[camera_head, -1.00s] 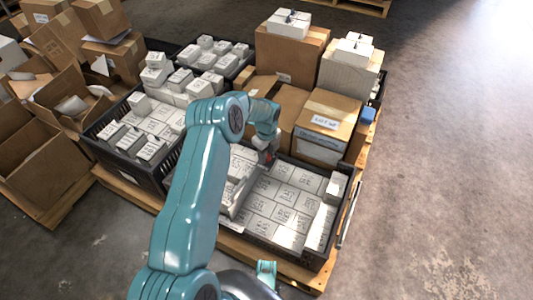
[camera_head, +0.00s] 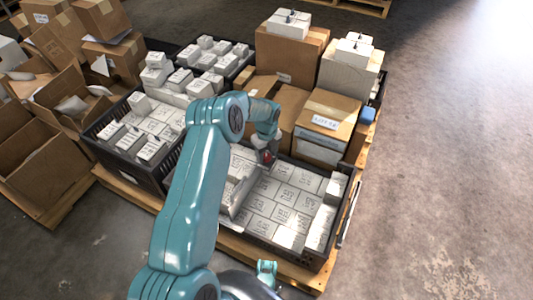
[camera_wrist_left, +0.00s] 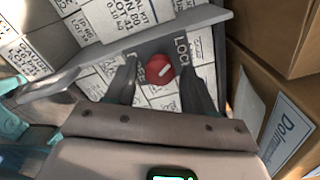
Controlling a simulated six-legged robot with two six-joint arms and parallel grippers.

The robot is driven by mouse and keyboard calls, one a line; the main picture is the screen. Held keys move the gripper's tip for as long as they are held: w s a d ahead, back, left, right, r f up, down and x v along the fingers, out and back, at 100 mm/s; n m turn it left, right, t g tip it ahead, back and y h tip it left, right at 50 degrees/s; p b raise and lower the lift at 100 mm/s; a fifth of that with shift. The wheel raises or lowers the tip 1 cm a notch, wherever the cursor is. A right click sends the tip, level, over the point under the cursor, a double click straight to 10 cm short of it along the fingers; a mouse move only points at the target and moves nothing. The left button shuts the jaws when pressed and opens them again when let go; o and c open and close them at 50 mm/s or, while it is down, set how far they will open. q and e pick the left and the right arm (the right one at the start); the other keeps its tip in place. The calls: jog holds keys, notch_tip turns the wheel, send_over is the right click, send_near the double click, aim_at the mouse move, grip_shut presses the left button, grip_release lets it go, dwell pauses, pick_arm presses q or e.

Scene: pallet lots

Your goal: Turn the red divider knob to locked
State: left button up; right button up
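The red divider knob (camera_wrist_left: 160,69) is round with a white pointer line and sits on a grey divider plate beside lettering that reads "LOC", the rest hidden. The pointer line is tilted, up toward the right in the wrist view. My left gripper (camera_wrist_left: 158,78) has its two dark fingers apart, one on each side of the knob, with gaps showing between them and it. In the head view the knob (camera_head: 267,156) shows as a small red spot at the end of my left arm. My right gripper (camera_head: 267,268) is small at the bottom edge; its fingers are unclear.
The grey divider (camera_wrist_left: 130,47) crosses a dark crate (camera_head: 325,262) of white labelled boxes. A carton (camera_wrist_left: 280,125) stands close to the right of my left gripper. More cartons (camera_head: 327,122) stand behind. Open floor (camera_head: 440,200) lies to the right.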

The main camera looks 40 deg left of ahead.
pick_arm(q)
notch_tip(320, 180, up, 16)
jog(key=p, duration=0.6)
jog(key=shift+r, duration=0.15)
pick_arm(e)
jog(key=shift+g, duration=0.3)
jog(key=r, duration=0.2)
jog(key=s+r, duration=0.1)
jog(key=a+r, duration=0.1)
jog(key=r, duration=0.1)
jog(key=shift+s+r, duration=0.3)
jog(key=shift+s, duration=0.05)
